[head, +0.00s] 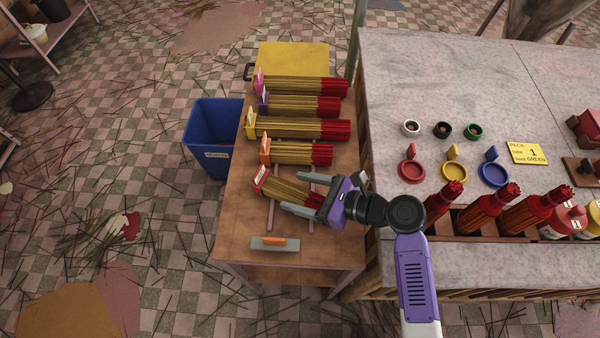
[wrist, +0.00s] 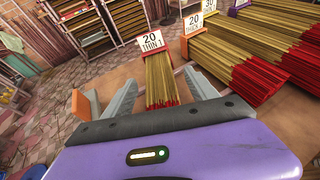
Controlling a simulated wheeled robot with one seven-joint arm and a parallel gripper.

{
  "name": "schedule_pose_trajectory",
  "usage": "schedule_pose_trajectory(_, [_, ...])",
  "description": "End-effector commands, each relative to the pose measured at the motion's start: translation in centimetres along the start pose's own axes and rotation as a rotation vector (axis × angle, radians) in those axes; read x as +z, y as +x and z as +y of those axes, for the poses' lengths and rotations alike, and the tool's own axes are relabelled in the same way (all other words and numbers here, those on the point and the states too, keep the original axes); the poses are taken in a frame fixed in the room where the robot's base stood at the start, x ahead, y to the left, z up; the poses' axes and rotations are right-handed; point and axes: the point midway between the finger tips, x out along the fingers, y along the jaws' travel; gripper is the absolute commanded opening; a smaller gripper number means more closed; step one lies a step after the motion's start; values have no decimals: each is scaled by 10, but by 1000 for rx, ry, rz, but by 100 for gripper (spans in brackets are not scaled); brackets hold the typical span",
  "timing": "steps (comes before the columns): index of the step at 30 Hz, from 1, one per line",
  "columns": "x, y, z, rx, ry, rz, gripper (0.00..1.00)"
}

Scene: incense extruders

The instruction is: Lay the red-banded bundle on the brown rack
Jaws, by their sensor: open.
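A bundle of tan sticks with red ends and a red tag (head: 278,187) lies slanted on a brown wooden table (head: 240,222) in the head view. In the wrist view this bundle (wrist: 160,80) carries a white card reading "20 THIN 1". My gripper (head: 297,193) is open, with one finger on each side of the bundle near its red end. In the wrist view my gripper (wrist: 158,88) shows a gap beside the sticks. Part of the red end is hidden by my gripper. Two thin rails (head: 270,215) show on the table under the bundle.
Several other tagged bundles lie behind it, the nearest with an orange tag (head: 285,152). A grey block with an orange piece (head: 275,243) lies in front. A blue bin (head: 200,130) stands left. A pale counter (head: 430,80) at right holds small cups, dishes and upright red bundles (head: 485,208).

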Motion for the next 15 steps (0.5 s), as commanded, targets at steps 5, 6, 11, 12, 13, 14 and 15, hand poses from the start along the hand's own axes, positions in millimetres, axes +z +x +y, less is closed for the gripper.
schedule_pose_trajectory(5, [27,-10,-1,-2,-4,-3,67])
schedule_pose_trajectory(6, [35,-13,-1,-3,-4,-4,67])
schedule_pose_trajectory(11, [69,-26,-1,-2,-5,-4,67])
schedule_pose_trajectory(12, [77,-30,-1,-4,-5,-4,67])
schedule_pose_trajectory(13, [83,-33,-2,-5,-5,-4,67])
schedule_pose_trajectory(14, [90,-35,-2,-4,-5,-5,67])
schedule_pose_trajectory(15, [98,-38,-1,-3,-4,-5,67])
